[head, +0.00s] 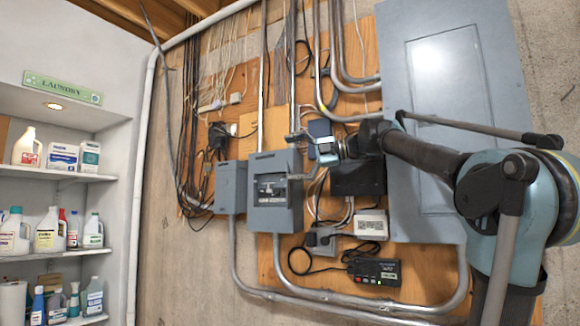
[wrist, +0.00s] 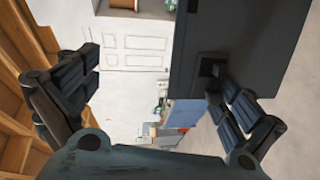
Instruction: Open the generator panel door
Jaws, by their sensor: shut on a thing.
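The generator panel looks to be the grey box (head: 275,205) on the plywood, with a dark inset and switch parts on its front. My gripper (head: 302,142) is at the box's upper right in the head view. It is shut on what looks like the generator panel door, though the contact itself is hard to see. In the wrist view, my gripper (wrist: 160,90) has dark padded fingers at left and right. A large dark flat panel (wrist: 240,45), likely the door or box side, runs close to the right finger. How far the door is open cannot be told.
A smaller grey box (head: 230,188) adjoins at left. A tall grey breaker panel (head: 420,70) stands at right behind my arm. Laundry shelves (head: 70,178) stand far left.

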